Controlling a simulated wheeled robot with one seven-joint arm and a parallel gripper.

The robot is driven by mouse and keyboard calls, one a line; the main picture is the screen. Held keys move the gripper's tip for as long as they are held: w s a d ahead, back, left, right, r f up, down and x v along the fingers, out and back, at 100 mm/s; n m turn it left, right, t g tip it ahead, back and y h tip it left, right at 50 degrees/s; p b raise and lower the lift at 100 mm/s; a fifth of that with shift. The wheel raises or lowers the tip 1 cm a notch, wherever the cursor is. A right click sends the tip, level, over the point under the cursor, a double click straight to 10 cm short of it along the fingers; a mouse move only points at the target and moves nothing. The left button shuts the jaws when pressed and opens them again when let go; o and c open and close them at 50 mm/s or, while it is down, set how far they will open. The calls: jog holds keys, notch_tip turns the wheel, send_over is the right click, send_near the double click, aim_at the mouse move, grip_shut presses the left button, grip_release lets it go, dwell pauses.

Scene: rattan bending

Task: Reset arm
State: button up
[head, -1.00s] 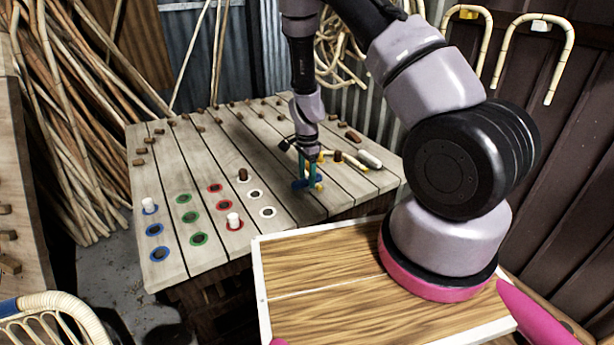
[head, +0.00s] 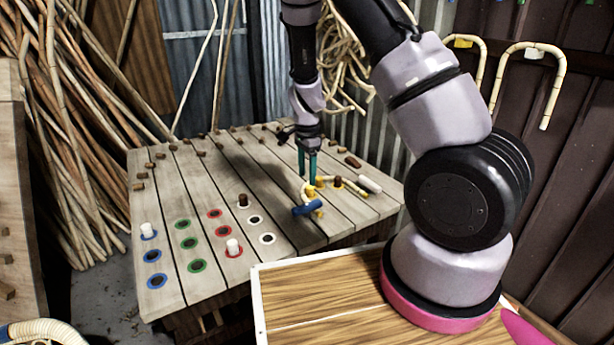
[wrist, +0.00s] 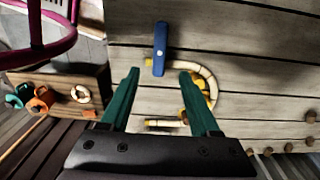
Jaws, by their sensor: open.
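My gripper (head: 307,165) has green fingers and points down above the right part of the plank workbench (head: 240,160). It is open and empty; the wrist view also shows the gripper (wrist: 157,85) with its fingers spread. Below it on the bench lies a bent cream rattan piece (wrist: 207,78) with yellow parts and a blue block (wrist: 160,48). In the head view the blue block (head: 306,209) lies at the near end of the rattan. The fingertips appear above these things, apart from them.
The bench has blue, green, red and white ringed holes, with white pegs (head: 147,230) in some and a brown peg (head: 243,200). Brown pegs line the far edges. A white peg (head: 369,183) lies at right. Bent rattan canes (head: 530,60) hang on the wall. Rattan poles lean at left.

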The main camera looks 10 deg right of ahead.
jog(key=s+d+r+n+t+y, duration=0.1)
jog(key=s+r+n+t+y, duration=0.15)
jog(key=r, duration=0.95)
jog(key=s+d+r+n+t+y, duration=0.15)
jog(key=s+r, duration=0.25)
jog(key=r, duration=0.9)
jog(key=s+d+r+n+t+h, duration=0.2)
jog(key=s+r+n, duration=0.4)
jog(key=s+r, duration=0.6)
jog(key=s+d+t, duration=0.1)
jog(key=s, duration=0.3)
jog(key=shift+s+d+r+n, duration=0.25)
jog(key=shift+r+n, duration=0.05)
jog(key=shift+r, duration=0.05)
